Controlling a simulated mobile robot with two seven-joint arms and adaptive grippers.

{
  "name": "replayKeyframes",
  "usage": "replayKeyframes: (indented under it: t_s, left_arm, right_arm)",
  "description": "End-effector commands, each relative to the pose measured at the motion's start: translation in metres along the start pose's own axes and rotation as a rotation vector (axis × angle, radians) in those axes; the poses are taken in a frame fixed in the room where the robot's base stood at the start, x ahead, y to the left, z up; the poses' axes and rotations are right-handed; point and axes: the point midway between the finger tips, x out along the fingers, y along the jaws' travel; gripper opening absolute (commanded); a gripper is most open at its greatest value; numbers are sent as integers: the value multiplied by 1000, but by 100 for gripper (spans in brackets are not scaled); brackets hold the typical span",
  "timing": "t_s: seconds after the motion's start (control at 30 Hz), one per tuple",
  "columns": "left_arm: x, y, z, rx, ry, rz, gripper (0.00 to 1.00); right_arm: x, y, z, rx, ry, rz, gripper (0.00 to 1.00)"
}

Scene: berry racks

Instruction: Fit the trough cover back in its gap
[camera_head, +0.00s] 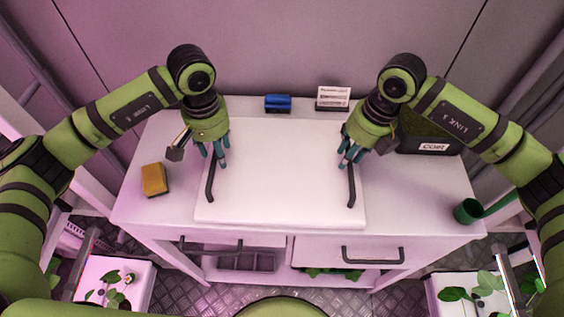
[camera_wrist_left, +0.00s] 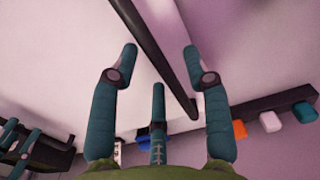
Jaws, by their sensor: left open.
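The trough cover (camera_head: 280,190) is a wide white panel lying on the white bench, with a dark bar handle near each side. No gap shows around it that I can make out. My left gripper (camera_head: 222,167) is open above the far end of the left handle (camera_head: 210,184). In the left wrist view this handle (camera_wrist_left: 158,55) runs slantwise between the spread fingers (camera_wrist_left: 160,55), not gripped. My right gripper (camera_head: 347,164) is at the far end of the right handle (camera_head: 352,190), its fingers apart; contact with the handle is unclear.
On the bench (camera_head: 135,207) are a yellow sponge (camera_head: 154,180) at left, a blue object (camera_head: 277,103) and white label card (camera_head: 333,97) at back, a dark COIR box (camera_head: 428,146) and green cup (camera_head: 467,211) at right. Plant trays (camera_head: 118,270) stand low in front.

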Motion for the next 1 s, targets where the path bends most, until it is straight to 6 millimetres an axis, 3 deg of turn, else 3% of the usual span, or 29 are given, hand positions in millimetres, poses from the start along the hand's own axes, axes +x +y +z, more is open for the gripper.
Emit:
replayKeyframes:
  t_s: [0.2, 0.47, 0.57, 0.6, 1.0]
  left_arm:
    - [15, 0, 0, 2, 0, 0, 48]
    - [16, 0, 0, 1, 1, 0, 48]
    - [16, 0, 0, 1, 1, 0, 12]
    - [16, 0, 0, 1, 1, 0, 0]
    - [13, 0, 0, 0, 1, 0, 0]
  right_arm:
    - [15, 0, 0, -1, 0, 0, 33]
    - [16, 0, 0, -1, -1, 0, 33]
    - [16, 0, 0, -1, -1, 0, 0]
    - [16, 0, 0, -1, -1, 0, 0]
    - [12, 1, 0, -1, -2, 1, 0]
